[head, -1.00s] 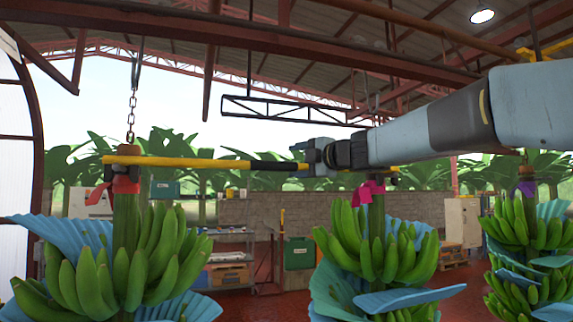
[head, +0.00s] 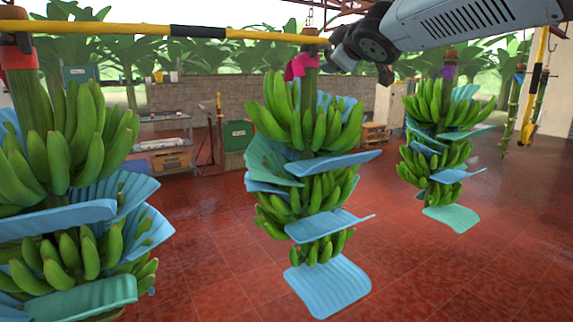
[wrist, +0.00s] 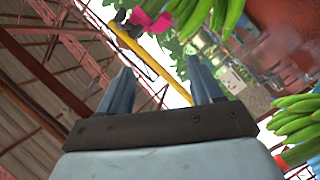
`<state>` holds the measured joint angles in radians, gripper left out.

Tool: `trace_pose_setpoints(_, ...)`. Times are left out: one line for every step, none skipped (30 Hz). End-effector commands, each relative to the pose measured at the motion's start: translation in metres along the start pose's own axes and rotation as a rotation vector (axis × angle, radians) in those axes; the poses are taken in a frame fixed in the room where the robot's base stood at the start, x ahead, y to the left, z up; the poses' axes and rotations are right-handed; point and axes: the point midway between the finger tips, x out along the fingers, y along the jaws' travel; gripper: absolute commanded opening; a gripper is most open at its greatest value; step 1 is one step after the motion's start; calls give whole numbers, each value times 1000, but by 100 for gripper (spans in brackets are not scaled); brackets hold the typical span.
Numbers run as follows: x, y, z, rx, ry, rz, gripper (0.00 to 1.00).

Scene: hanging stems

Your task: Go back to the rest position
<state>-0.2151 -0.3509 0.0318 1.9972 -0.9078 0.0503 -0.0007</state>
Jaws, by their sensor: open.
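My gripper (wrist: 161,86) is open in the wrist view, with two grey fingers apart and nothing between them. In the head view my arm comes in from the top right, and its dark end is high, close to the top of the middle banana stem (head: 310,130). The finger opening is not clear there. This stem has a pink ribbon (head: 298,67). A larger stem (head: 70,150) with a red band hangs at the left. A third stem (head: 437,150) with a purple band hangs further back at right.
A yellow bar (head: 160,30) runs between the left and middle stem tops, and shows beyond my fingers in the wrist view (wrist: 150,58). Blue sheets stick out between the banana hands. Shelves (head: 160,140) and a low wall stand behind. Red floor (head: 430,270) is open at right.

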Motion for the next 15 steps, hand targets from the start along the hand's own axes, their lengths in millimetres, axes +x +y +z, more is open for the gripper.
trace_pose_setpoints(-17,-3,28,68,-81,4,65)
trace_pose_setpoints(-25,-7,44,109,-130,2,65)
trace_pose_setpoints(-37,-13,65,164,-194,-1,65)
trace_pose_setpoints(-47,-18,80,204,-241,-5,65)
trace_pose_setpoints(-57,-24,94,244,-287,-10,65)
trace_pose_setpoints(-70,-33,113,299,-348,-18,65)
trace_pose_setpoints(-81,-41,126,339,-392,-25,65)
trace_pose_setpoints(-92,-49,139,379,-436,-34,65)
trace_pose_setpoints(-106,-61,155,434,-494,-46,65)
trace_pose_setpoints(-118,-70,166,473,-536,-57,65)
trace_pose_setpoints(-129,-81,177,513,-577,-69,65)
trace_pose_setpoints(-144,-95,190,567,-631,-86,65)
trace_pose_setpoints(-156,-106,199,607,-671,-101,65)
trace_pose_setpoints(-167,-117,207,645,-709,-116,65)
trace_pose_setpoints(-182,-132,217,696,-757,-138,65)
